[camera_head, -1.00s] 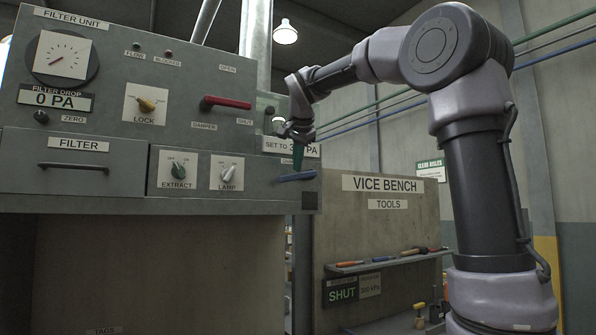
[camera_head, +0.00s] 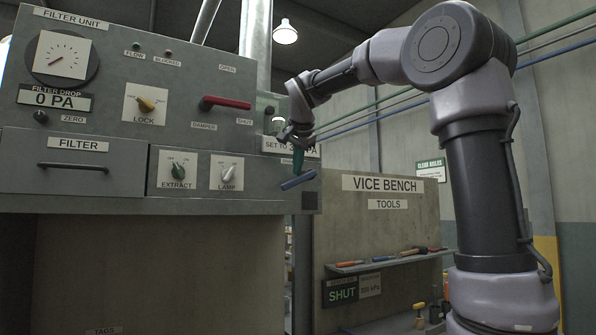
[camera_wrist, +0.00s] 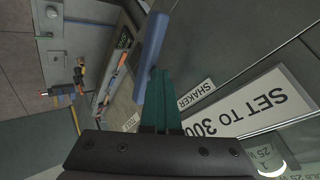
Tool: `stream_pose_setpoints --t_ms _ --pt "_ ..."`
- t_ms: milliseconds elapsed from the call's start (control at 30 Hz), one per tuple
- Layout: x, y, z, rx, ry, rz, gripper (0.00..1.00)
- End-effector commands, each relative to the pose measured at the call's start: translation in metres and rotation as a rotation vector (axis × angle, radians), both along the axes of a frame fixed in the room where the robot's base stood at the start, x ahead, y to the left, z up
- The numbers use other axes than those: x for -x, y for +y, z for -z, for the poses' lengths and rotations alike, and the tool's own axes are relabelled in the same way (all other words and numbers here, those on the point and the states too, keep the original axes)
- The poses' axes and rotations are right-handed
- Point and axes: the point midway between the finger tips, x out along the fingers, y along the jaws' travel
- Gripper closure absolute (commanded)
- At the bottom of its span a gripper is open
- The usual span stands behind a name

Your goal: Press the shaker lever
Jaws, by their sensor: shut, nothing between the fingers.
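The shaker lever is a blue bar (camera_head: 299,180) at the lower right corner of the filter unit. It is tilted, its left end lower than its right. My gripper (camera_head: 298,170) has teal fingers, shut with nothing between them, pointing down onto the lever from above. The fingertips appear to touch it, though the exact contact is hard to tell. In the wrist view the blue lever (camera_wrist: 152,50) lies just past and beside the tips of the teal fingers (camera_wrist: 160,74). A SHAKER label (camera_wrist: 199,93) is to the right of the fingers there.
The filter unit's grey panel (camera_head: 110,123) carries a red damper handle (camera_head: 226,103), a lock knob (camera_head: 146,104) and the extract (camera_head: 178,170) and lamp (camera_head: 227,174) knobs. A "SET TO 3.. PA" sign (camera_head: 278,144) is close behind my gripper. A tool shelf (camera_head: 385,262) stands lower right.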

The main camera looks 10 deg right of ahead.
Motion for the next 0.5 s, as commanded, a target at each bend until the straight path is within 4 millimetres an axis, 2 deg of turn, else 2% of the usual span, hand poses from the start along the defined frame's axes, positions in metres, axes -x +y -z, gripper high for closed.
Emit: stream_pose_setpoints --t_ms 500 --pt "0.0001 0.0011 0.0081 0.0 0.005 -0.001 1.0"
